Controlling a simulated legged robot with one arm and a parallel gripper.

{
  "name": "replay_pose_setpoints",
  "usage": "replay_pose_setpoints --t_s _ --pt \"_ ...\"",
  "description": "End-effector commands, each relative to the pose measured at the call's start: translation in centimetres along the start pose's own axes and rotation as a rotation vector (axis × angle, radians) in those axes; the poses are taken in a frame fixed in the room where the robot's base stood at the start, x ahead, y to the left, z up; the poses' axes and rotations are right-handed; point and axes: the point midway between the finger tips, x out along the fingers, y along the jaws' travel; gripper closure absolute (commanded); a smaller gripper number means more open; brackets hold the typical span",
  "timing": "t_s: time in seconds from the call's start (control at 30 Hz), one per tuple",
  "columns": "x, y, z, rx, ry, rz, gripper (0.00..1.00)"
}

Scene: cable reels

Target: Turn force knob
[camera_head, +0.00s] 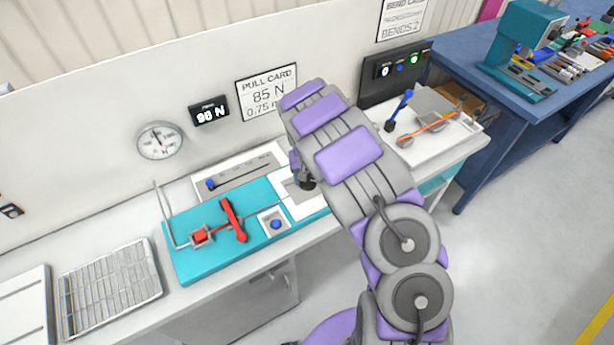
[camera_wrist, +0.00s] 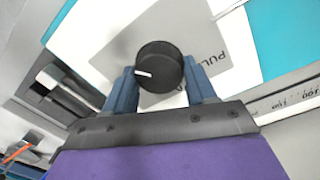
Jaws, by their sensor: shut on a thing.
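The force knob (camera_wrist: 160,66) is round and black with a white pointer line, and it shows in the wrist view on a white plate with a grey label. My gripper (camera_wrist: 163,88) has its two blue fingers on either side of the knob, shut on it. The pointer line points left in that view. In the head view my gripper (camera_head: 305,182) is at the right end of the teal pull fixture (camera_head: 190,262), and my arm hides most of it and the knob. The digital force display (camera_head: 209,113) on the wall reads about 90 N; its digits are hard to read.
A pull card (camera_head: 267,92) on the wall reads 85 N. A dial gauge (camera_head: 160,140) hangs left of the display. The fixture carries a red lever (camera_head: 234,220) and a blue button (camera_head: 275,224). A wire rack (camera_head: 110,287) lies at left. A bending station (camera_head: 430,125) stands right of my arm.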

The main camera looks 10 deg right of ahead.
Motion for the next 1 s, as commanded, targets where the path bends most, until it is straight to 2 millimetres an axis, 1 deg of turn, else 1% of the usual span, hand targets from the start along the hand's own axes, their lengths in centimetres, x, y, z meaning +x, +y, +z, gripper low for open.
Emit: replay_pose_setpoints --t_s 0.03,0.17,0.2,0.37,0.57,0.77,1.0 --pt "-0.01 -0.05 0.00 0.000 0.000 0.000 0.61" --pt "-0.01 -0.06 -0.01 0.000 0.000 -0.001 0.74" --pt "-0.01 -0.06 -0.01 0.000 0.000 -0.001 0.75" --pt "-0.01 -0.07 -0.01 0.009 0.000 -0.001 0.75" --pt "0.00 -0.08 -0.04 0.071 -0.003 -0.001 0.75" --pt "0.00 -0.08 -0.09 0.208 -0.010 -0.002 0.75" --pt "0.01 0.02 -0.15 0.431 -0.020 -0.001 0.75"
